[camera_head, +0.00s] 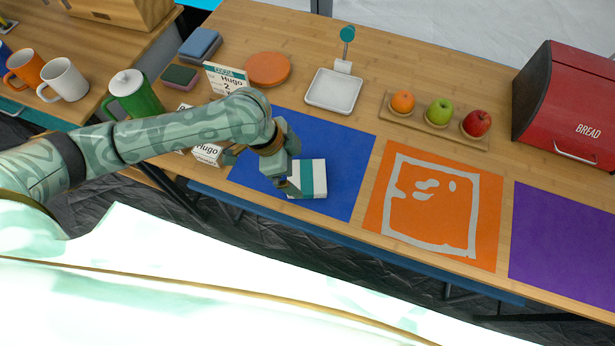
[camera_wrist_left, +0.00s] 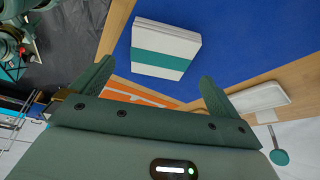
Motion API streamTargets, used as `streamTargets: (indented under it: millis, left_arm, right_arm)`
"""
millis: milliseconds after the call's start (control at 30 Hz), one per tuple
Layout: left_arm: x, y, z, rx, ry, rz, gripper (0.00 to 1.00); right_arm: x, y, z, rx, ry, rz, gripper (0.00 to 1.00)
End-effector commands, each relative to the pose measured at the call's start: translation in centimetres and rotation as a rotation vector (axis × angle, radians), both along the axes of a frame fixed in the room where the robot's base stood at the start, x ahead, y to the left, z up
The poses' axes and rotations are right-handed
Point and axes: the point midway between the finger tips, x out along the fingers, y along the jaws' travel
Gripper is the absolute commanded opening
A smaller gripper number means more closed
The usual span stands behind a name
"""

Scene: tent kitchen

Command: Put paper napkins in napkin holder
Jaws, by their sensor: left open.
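The paper napkins (camera_head: 318,176), a white stack with a teal band, lie on the blue mat (camera_head: 352,160) near the table's front edge. They also show in the left wrist view (camera_wrist_left: 166,50), ahead of and between the fingers. My left gripper (camera_head: 287,176) is open and empty, close to the left side of the napkins and partly covering them in the head view. The napkin holder (camera_head: 333,92), a white square tray with an upright arm ending in a teal disc, stands behind the blue mat. It shows at right in the wrist view (camera_wrist_left: 257,99). My right gripper is not in view.
Hugo boxes (camera_head: 226,78) stand left of the mat, partly behind my arm. An orange round thing (camera_head: 267,68) lies behind it. Fruit on a wooden board (camera_head: 421,122) and a red bread box (camera_head: 563,105) are at right. Orange (camera_head: 380,214) and purple (camera_head: 560,240) mats lie flat.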

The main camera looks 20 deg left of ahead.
Motion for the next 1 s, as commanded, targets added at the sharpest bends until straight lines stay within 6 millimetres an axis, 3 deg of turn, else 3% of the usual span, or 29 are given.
streamTargets:
  millis: [367, 1000]
  left_arm:
    - [0.8, -1.9, -4.9, 0.0, 0.004, 0.002, 1.0]
    - [0.9, -2.0, -4.8, 0.001, -0.001, 0.002, 1.0]
  right_arm:
    - [-1.2, 0.8, -3.2, 0.011, 0.028, -0.001, 0.36]
    - [-1.0, 0.1, -2.6, 0.001, 0.022, 0.002, 0.36]
